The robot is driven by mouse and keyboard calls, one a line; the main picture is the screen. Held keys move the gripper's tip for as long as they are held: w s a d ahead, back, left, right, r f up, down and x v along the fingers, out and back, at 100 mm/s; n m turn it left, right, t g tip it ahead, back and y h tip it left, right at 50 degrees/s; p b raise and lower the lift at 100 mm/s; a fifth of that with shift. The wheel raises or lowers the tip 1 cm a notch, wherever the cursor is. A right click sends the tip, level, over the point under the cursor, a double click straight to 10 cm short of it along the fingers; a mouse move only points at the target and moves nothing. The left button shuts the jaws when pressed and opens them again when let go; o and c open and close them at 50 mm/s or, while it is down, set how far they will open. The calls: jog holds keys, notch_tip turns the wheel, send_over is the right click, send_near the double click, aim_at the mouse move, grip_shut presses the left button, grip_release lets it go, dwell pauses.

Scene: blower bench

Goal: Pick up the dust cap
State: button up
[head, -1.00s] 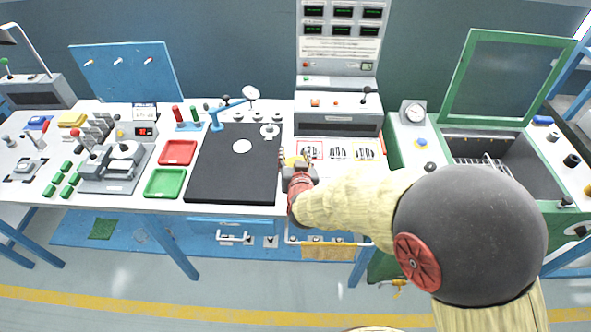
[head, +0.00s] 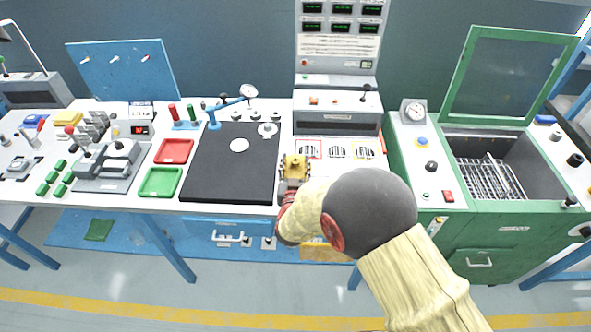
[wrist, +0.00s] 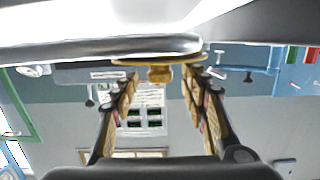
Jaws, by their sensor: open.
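The dust cap looks to be the yellow piece (head: 295,161) on the bench, just right of the black mat. In the wrist view it shows as a brassy disc with a short knob (wrist: 160,74). My gripper (head: 295,168) is at the cap, its striped fingers to the left and right of it. In the wrist view my open gripper (wrist: 162,80) has one finger on each side of the knob, with a gap on both sides. The cap's underside and seat are hidden.
The black mat (head: 215,185) bears a white disc (head: 240,145). A panel with round vents (head: 338,150) lies right of my gripper, and a grey instrument box (head: 336,122) stands behind. A blue-armed lamp or magnifier (head: 230,103) rises at the back left.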

jog(key=shift+w+f, duration=0.2)
jog(key=shift+w, duration=0.7)
jog(key=shift+c, duration=0.5)
grip_shut()
